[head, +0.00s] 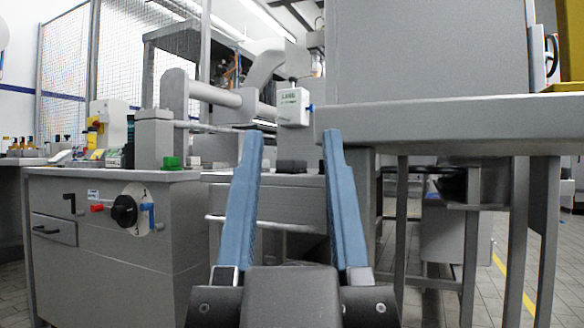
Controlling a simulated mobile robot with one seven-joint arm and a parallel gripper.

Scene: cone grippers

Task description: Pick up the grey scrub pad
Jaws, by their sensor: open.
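I cannot make out a grey scrub pad for certain in this view. A small dark grey block (291,166) shows between the fingers, farther back on a machine's flat top, but I cannot tell what it is. The right fingertip appears in front of the left end of a grey tabletop (450,112); the distance between them is unclear. The top of that tabletop is seen almost edge-on.
A large grey box-like body (430,50) rises above the tabletop on the right, with a yellow object (568,89) at the far right. A grey machine cabinet (180,240) with a black knob stands at left. Tiled floor (410,300) shows under the table, between its legs.

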